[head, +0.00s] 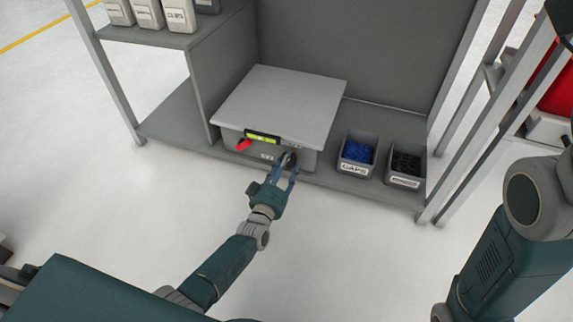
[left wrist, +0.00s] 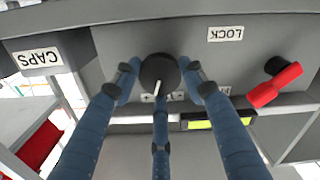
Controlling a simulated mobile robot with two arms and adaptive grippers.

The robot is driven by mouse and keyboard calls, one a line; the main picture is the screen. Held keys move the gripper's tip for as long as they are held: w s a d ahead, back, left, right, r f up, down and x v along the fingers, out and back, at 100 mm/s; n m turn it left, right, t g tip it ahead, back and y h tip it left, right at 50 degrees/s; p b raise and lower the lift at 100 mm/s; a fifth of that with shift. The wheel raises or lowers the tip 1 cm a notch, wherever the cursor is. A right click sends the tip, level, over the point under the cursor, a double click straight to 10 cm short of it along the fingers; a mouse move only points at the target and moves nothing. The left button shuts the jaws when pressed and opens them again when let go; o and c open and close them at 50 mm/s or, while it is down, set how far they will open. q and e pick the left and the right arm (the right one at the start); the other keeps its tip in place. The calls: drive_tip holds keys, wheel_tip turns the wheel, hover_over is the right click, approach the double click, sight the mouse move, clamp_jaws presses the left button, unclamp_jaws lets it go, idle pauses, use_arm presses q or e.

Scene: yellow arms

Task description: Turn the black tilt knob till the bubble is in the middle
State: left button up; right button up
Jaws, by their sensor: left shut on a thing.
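The grey levelling box with a flat light top (head: 280,102) sits on the lower shelf. The black tilt knob (left wrist: 160,72) is on its front face, with a white mark on it. In the head view the knob is mostly hidden by my left gripper (head: 289,165). My left gripper, also in the left wrist view (left wrist: 160,80), is shut on the knob with its blue fingers around it. The yellow-green bubble vial (head: 262,136) is on the front edge, also in the left wrist view (left wrist: 205,124). Its bubble is too small to place. My right gripper is out of view.
A red lever (head: 243,145) is left of the vial; the LOCK label (left wrist: 226,34) shows near it in the wrist view. A bin of blue caps (head: 357,152) and a bin of black parts (head: 404,163) stand right of the box. Shelf uprights flank it.

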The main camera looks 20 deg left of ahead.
use_arm(q)
drive_tip(key=shift+w+a+r, duration=0.2)
drive_tip(key=shift+w+r, duration=0.05)
drive_tip(key=shift+r, duration=0.2)
drive_tip(key=o, duration=1.2)
drive_tip(key=shift+c, duration=0.2)
drive_tip(key=shift+s+f, duration=0.1)
drive_tip(key=shift+f, duration=0.05)
drive_tip(key=shift+d+f, duration=0.1)
drive_tip(key=shift+f, duration=0.05)
